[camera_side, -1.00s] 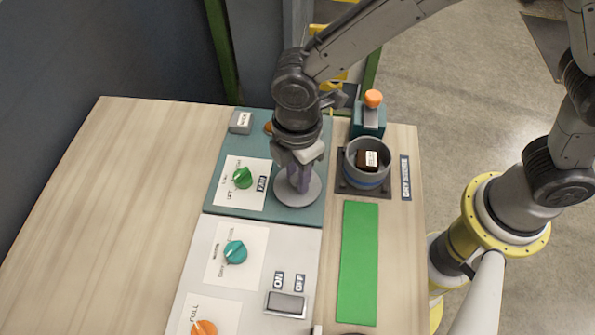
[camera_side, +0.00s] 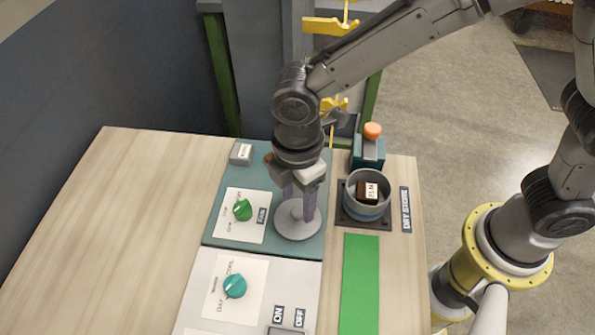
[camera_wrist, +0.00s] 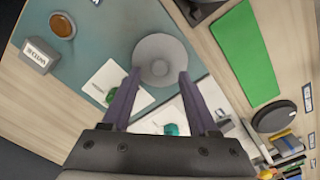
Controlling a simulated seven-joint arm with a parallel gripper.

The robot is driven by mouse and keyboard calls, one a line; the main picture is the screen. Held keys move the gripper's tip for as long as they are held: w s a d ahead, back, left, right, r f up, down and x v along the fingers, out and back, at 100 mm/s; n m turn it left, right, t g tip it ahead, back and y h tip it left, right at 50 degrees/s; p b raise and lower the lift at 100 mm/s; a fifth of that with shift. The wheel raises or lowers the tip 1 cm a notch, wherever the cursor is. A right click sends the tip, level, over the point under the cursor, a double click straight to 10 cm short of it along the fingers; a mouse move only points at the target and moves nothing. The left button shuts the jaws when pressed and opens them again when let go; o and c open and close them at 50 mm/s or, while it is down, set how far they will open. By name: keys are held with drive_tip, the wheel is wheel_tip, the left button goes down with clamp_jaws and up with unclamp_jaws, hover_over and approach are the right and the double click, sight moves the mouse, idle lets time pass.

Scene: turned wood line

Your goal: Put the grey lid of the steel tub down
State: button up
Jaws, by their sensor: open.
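The grey lid (camera_side: 294,229) is a round disc lying flat on the teal panel (camera_side: 262,168). It also shows in the wrist view (camera_wrist: 160,50). My gripper (camera_side: 302,205) is open just above the lid, pointing down, with its two purple fingers apart over the lid's middle. In the wrist view my gripper (camera_wrist: 159,74) has its fingertips on either side of the lid's centre. The steel tub (camera_side: 367,213) stands to the right on a dark square base, uncovered, with a dark labelled block (camera_side: 367,191) inside.
A green strip (camera_side: 359,285) lies in front of the tub. An orange-topped teal post (camera_side: 370,150) stands behind it. A green knob (camera_side: 242,210) is left of the lid; a teal knob (camera_side: 235,285) is nearer. Bare wood (camera_side: 110,230) is free at left.

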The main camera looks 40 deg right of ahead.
sight(298, 211)
wheel_tip(298, 211, up, 9)
drive_tip(key=d+r+m+t, duration=0.1)
drive_tip(key=d+r+m, duration=0.4)
drive_tip(key=d, duration=0.5)
drive_tip(key=s+d+m+t, duration=0.2)
drive_tip(key=s+d+m, duration=0.4)
drive_tip(key=d, duration=0.3)
drive_tip(key=s+d+m+t, duration=0.2)
drive_tip(key=s+d+m, duration=0.4)
drive_tip(key=d, duration=0.3)
drive_tip(key=shift+d+m+t, duration=0.2)
drive_tip(key=shift+m+t, duration=0.1)
drive_tip(key=shift+m, duration=0.2)
drive_tip(key=shift+r, duration=0.1)
